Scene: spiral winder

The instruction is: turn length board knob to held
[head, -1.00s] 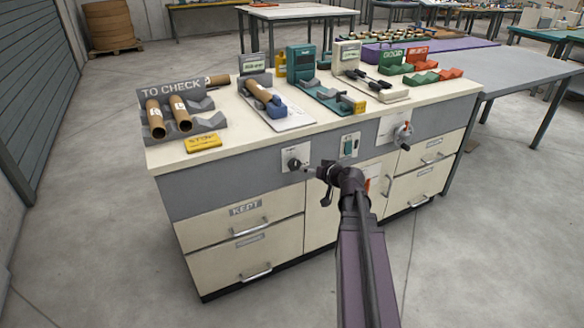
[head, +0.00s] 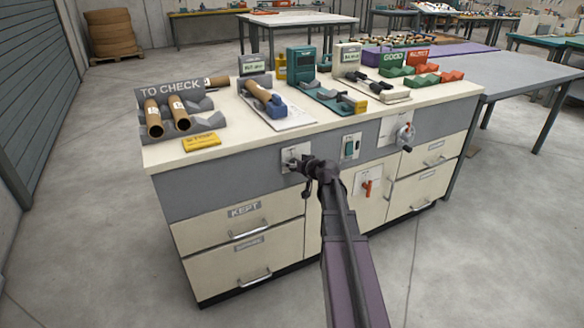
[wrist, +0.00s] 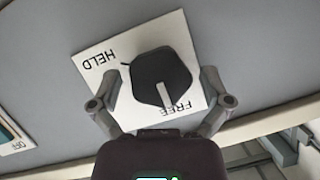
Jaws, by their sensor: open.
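The length board knob (wrist: 150,75) is black and many-sided, on a white plate (wrist: 187,45) marked HELD and FREE. Its pale pointer mark lies towards FREE. The plate (head: 290,153) also shows in the head view on the grey front panel of the bench, while the knob there is mostly hidden by my gripper. My gripper (wrist: 161,80) is open, with one finger on each side of the knob in the wrist view. A gap shows at the left finger; whether the right finger touches the knob I cannot tell.
A green switch plate (head: 350,147) is right of the knob, with a red handle (head: 367,187) below it and a crank (head: 405,134) further right. Drawers (head: 240,235) with handles sit below. The bench top (head: 225,150) overhangs above, carrying tubes and gauges.

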